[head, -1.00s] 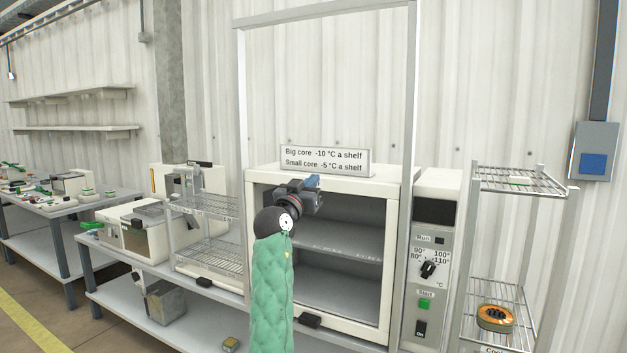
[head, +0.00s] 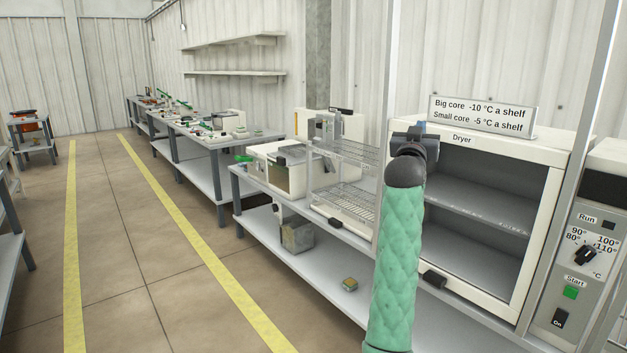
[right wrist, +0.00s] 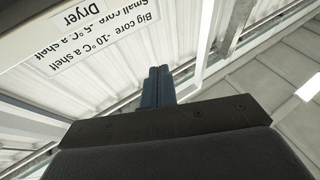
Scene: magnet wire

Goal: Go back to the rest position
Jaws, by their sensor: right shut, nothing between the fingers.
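My right arm, in a green quilted sleeve, rises in front of the dryer (head: 480,215) in the head view. My right gripper (head: 418,130) is at the top of the arm, in front of the dryer's upper left corner. In the right wrist view its blue-grey fingers (right wrist: 157,86) are together with nothing between them, pointing up toward the wall and ceiling. The dryer sign (right wrist: 105,30) shows upside down at the upper left there. My left gripper is not in view.
The dryer stands open-fronted with an empty-looking shelf, its control panel (head: 583,255) at right. A wire rack (head: 345,150) and a white machine (head: 275,165) stand left of it. Free floor (head: 150,250) with yellow lines lies at left.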

